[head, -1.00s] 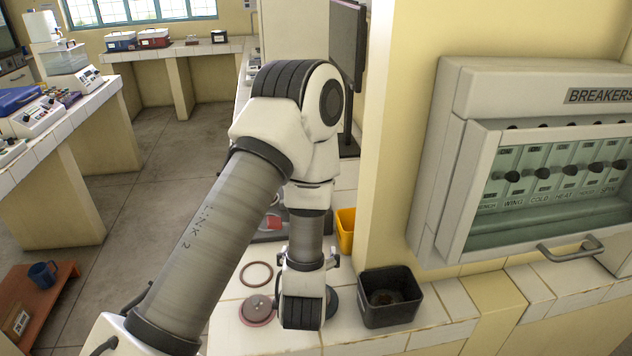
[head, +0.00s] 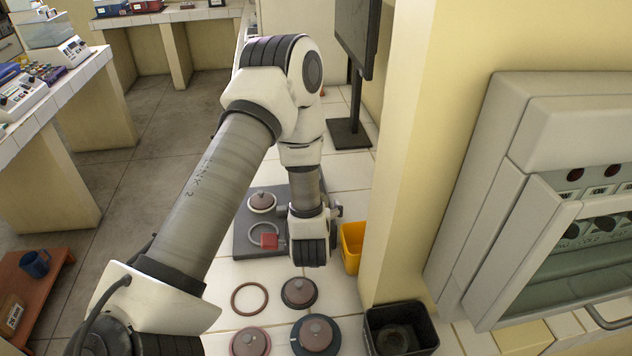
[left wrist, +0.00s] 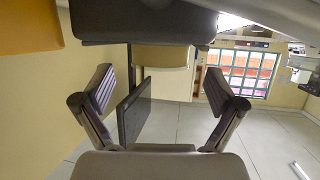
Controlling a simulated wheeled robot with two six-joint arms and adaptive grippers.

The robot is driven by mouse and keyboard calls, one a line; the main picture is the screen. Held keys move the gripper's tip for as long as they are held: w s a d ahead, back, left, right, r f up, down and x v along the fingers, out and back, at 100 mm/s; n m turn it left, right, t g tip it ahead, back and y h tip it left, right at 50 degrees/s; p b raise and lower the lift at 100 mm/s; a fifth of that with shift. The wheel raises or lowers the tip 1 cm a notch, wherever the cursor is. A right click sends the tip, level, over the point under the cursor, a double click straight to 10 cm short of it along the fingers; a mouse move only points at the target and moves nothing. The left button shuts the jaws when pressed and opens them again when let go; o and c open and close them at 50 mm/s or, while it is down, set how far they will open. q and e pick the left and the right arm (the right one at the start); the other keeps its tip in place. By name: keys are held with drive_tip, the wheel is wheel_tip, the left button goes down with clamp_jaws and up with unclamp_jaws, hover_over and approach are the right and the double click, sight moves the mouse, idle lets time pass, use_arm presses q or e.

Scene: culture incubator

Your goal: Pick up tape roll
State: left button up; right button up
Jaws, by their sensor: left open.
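My left gripper (left wrist: 160,98) is open in the left wrist view, with its two dark fingers apart and nothing between them. In the head view my left arm reaches over the tiled counter; its wrist hides the fingers. No thing is clearly recognisable as the tape roll. A thin brown ring (head: 250,299) lies flat on the tiles, left of and nearer than my left wrist. A dark round thing (head: 396,338) lies inside the black bin (head: 428,345); I cannot tell what it is. A grey ring (head: 255,229) lies on the dark tray (head: 243,242) beside a red block (head: 269,241).
Knobbed round lids stand on the counter: a dark one (head: 299,293), a reddish one (head: 250,343) and a blue-rimmed one (head: 316,336). A yellow bin (head: 352,250) is right of my wrist. A monitor (head: 358,40) stands behind. The wall and breaker cabinet (head: 520,210) bound the right.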

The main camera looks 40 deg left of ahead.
use_arm(q)
drive_tip(key=x, duration=0.2)
drive_tip(key=shift+w+a+f, duration=0.1)
drive_tip(key=shift+a+f, duration=0.05)
drive_tip(key=shift+f, duration=0.2)
drive_tip(key=shift+r, duration=0.2)
drive_tip(key=shift+c, duration=1)
drive_tip(key=shift+s+d+r, duration=0.1)
drive_tip(key=shift+s+d, duration=0.1)
drive_tip(key=shift+d, duration=0.1)
drive_tip(key=c, duration=0.9)
drive_tip(key=shift+c, duration=0.2)
